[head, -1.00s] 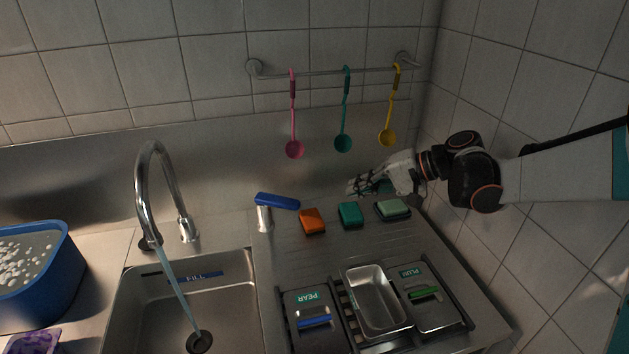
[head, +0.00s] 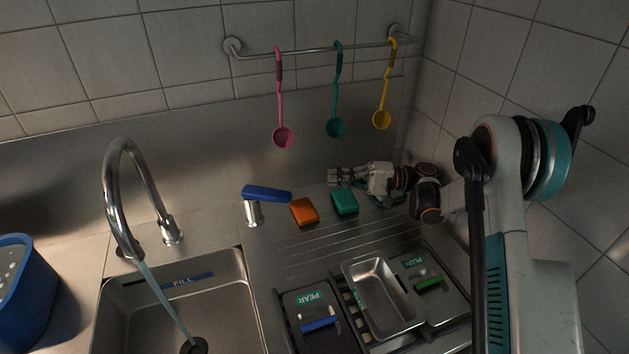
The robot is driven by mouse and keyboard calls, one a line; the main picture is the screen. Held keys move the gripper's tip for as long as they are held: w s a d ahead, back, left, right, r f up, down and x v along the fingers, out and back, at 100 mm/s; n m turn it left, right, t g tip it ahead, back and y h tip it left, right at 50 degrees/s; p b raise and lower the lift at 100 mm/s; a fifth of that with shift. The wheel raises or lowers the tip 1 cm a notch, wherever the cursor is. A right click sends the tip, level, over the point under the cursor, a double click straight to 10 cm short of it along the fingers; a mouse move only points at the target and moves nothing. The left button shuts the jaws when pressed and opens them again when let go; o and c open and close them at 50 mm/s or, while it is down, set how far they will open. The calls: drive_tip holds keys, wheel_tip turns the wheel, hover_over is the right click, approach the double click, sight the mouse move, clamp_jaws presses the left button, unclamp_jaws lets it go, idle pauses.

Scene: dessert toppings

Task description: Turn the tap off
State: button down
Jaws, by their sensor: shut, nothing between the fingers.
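The chrome tap spout (head: 122,165) arches over the sink (head: 215,290) on the left. A stream of water (head: 165,300) runs from it toward the drain. A blue lever (head: 267,194) sits tilted on a short metal post (head: 253,213) to the right of the spout, behind the sink's right edge. My gripper (head: 334,175) is shut and empty. It is to the right of the lever, apart from it, with its fingers pointing left. In the picture it shows just above the green sponge.
An orange sponge (head: 304,212) and a green sponge (head: 344,202) lie on the drainboard near the gripper. Pink (head: 283,137), teal (head: 336,127) and yellow (head: 381,119) ladles hang from a wall rail. A metal pan (head: 372,283) and lidded PEAR (head: 312,299) and PLUM containers stand in front.

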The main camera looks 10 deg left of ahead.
drive_tip(key=a+b, duration=0.1)
drive_tip(key=a, duration=0.5)
drive_tip(key=s+a+b, duration=0.1)
drive_tip(key=a, duration=0.2)
drive_tip(key=shift+a+b, duration=0.2)
drive_tip(key=shift+b, duration=0.15)
drive_tip(key=s, duration=0.1)
drive_tip(key=s+b, duration=0.1)
drive_tip(key=s, duration=0.1)
drive_tip(key=shift+a+r, duration=0.1)
drive_tip(key=shift+a, duration=0.1)
drive_tip(key=shift+s+a, duration=0.1)
drive_tip(key=shift+s, duration=0.35)
